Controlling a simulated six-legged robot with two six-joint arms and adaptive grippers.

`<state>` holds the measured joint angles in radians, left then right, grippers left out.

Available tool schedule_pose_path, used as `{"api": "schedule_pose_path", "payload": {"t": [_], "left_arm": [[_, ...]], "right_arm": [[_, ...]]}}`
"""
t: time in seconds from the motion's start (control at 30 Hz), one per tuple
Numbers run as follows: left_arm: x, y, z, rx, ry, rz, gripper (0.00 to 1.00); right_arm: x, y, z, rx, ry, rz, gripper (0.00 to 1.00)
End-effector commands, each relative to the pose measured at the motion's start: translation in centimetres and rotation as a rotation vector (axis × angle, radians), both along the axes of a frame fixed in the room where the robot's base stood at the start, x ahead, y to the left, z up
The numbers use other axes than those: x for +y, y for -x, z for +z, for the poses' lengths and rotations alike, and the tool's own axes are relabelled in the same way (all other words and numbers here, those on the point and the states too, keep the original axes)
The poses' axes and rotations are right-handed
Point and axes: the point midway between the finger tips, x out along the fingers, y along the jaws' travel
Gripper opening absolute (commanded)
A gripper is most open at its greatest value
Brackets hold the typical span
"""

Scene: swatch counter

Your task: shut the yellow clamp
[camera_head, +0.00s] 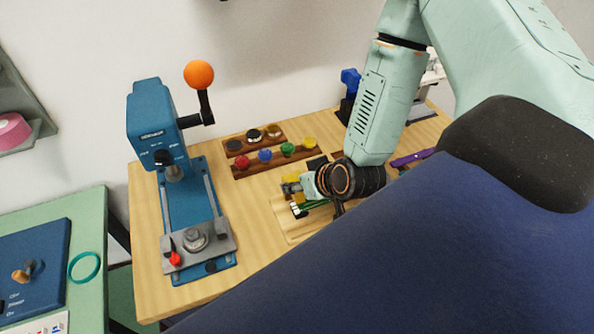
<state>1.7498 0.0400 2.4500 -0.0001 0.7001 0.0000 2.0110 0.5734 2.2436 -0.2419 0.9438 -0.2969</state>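A small yellow part (291,186), which looks like the yellow clamp, stands at the left part of a light wooden board (285,215) on the table. Its shape is mostly hidden, so I cannot tell whether it is open or shut. Green strips and a white piece lie just below it on the board. My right gripper (318,191) reaches in from the right and covers much of the board, close beside the yellow part. Its fingertips are too small and hidden to tell their state or whether they touch it. My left gripper is not in view.
A blue press (155,118) with an orange ball handle (199,75) stands at the left of the wooden table. Two brown racks (262,165) with colored knobs are behind the board. A blue device (349,83) and purple item (412,158) are farther right. A green table is at left.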

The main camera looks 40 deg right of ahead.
Motion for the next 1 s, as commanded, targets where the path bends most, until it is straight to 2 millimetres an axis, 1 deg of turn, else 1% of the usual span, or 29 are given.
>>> {"api": "schedule_pose_path", "payload": {"t": [0.03, 0.5, 0.7, 1.0], "left_arm": [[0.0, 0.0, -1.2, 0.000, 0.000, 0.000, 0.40], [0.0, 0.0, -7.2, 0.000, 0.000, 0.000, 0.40], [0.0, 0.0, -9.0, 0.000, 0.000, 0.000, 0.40], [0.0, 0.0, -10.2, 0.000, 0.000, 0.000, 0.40]], "right_arm": [[0.1, 0.6, -1.1, -0.025, 0.006, -0.001, 0.15], [0.4, 1.9, -2.7, -0.341, 0.083, -0.002, 0.15], [0.5, 2.2, -3.1, -0.430, 0.106, -0.001, 0.15], [0.5, 2.4, -3.2, -0.501, 0.121, -0.002, 0.15]]}}
